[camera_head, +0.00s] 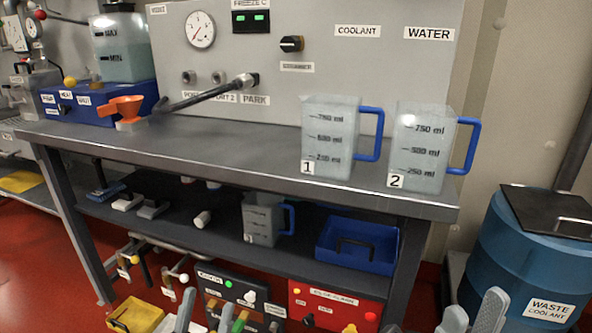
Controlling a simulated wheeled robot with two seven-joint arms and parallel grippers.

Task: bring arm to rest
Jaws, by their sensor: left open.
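My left gripper (208,299) shows at the bottom edge, left of centre, in front of the lower shelf. Its two grey fingers stand apart with nothing between them. My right gripper (475,302) shows at the bottom edge on the right, in front of the blue waste coolant drum. Its grey fingertips also stand apart, and I see nothing held. Both arms are otherwise below the picture.
The lower shelf holds a jug (262,220) and a blue tray (356,245). The waste drum (520,265) stands right. A red box (335,305) sits low.

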